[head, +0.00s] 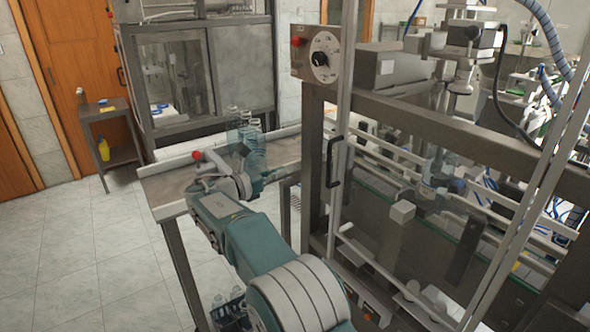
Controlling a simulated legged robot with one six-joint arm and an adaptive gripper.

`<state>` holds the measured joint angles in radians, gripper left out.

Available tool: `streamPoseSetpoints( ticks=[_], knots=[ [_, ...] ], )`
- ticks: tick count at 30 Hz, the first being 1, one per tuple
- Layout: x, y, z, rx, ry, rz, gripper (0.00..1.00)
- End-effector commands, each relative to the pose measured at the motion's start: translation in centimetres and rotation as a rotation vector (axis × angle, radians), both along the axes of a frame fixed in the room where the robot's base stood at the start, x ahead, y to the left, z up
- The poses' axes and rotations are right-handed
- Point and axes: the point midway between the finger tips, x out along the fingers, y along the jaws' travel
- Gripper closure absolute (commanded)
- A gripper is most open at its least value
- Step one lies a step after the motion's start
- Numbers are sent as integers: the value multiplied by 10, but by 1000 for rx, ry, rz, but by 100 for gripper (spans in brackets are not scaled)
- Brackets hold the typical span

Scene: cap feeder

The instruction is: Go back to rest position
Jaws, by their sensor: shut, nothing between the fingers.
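My arm, grey and teal, reaches from the bottom of the head view up over the near end of a conveyor table (160,184). My gripper (240,152) is at the far end of the arm, small in the view, and partly merges with the clear bottles behind it. It is shut and no object shows in it. The clear bottles (258,150) stand upright in a group on the conveyor, close to my gripper; I cannot tell whether they touch. The fingertips are hard to make out.
A glass-sided machine frame with a black door handle (335,162) and a control box with a dial (324,58) stands close on the right. A crate of bottles (232,312) sits low beside my arm. A side table (107,110) holds a yellow bottle (103,149). Tiled floor is clear at left.

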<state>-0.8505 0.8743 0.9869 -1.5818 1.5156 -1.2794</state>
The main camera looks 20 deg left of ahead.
Motion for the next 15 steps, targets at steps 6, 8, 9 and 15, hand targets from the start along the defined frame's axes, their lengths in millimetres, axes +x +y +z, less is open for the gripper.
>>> streamPoseSetpoints(
  ticks=[6,8,9,15],
  knots=[
    [-7,4,2,19,4,-7,100],
    [-5,-11,8,60,10,-23,100],
    [-3,-27,13,103,16,-39,100],
    [-8,-126,34,397,36,-156,100]
  ],
)
